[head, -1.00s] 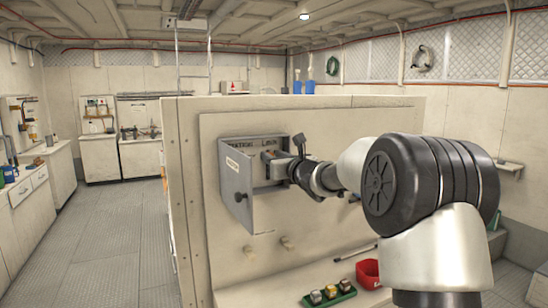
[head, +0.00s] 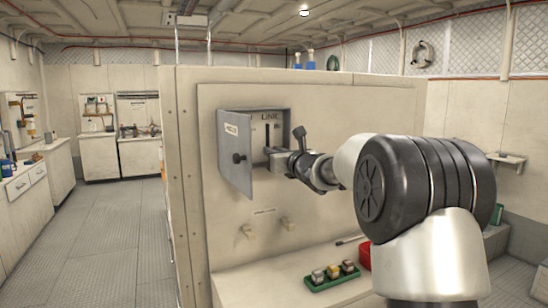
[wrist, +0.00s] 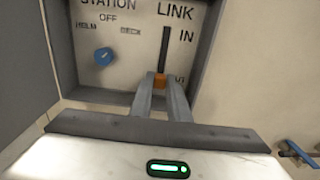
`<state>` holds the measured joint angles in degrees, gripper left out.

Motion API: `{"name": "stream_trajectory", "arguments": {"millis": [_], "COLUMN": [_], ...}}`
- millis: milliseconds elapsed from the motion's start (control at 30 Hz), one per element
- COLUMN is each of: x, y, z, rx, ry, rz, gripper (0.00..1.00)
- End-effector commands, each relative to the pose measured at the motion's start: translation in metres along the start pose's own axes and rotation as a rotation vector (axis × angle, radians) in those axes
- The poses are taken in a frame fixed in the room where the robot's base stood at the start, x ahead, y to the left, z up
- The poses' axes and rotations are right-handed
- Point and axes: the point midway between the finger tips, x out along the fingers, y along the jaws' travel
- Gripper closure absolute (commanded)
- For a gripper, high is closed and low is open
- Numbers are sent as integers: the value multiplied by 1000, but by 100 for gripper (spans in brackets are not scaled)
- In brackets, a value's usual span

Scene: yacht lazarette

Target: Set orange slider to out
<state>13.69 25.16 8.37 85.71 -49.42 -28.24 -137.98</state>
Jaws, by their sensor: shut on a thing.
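The orange slider (wrist: 159,82) sits at the lower end of a dark vertical slot (wrist: 165,48) under the word LINK in the wrist view. "IN" is printed beside the upper part of the slot. A label beside the lower end is partly hidden by a finger. My gripper (wrist: 160,76) is shut on the orange slider, one finger on each side. In the head view my gripper (head: 270,152) reaches into the open grey box, with the slot showing above it; the slider itself cannot be made out there.
The box door (head: 235,155) stands open on the left. A blue knob (wrist: 104,57) marked STATION is left of the slot. Two pale pegs (head: 287,224) are below the box. A green tray (head: 332,278) and a red container (head: 365,256) are on the ledge below.

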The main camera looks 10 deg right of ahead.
Motion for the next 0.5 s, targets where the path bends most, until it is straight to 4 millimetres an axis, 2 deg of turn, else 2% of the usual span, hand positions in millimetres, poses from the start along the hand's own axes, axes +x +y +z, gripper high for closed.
{"name": "stream_trajectory", "arguments": {"millis": [33, 400, 433, 500], "x": [0, 0, 0, 0], "y": [0, -1, -1, -1], "z": [-7, -9, -10, -10], "rx": [-1, 0, 0, 0], "ry": [1, 7, 8, 8], "rz": [-1, -2, -2, -2], "gripper": [100, 100, 83, 71]}}
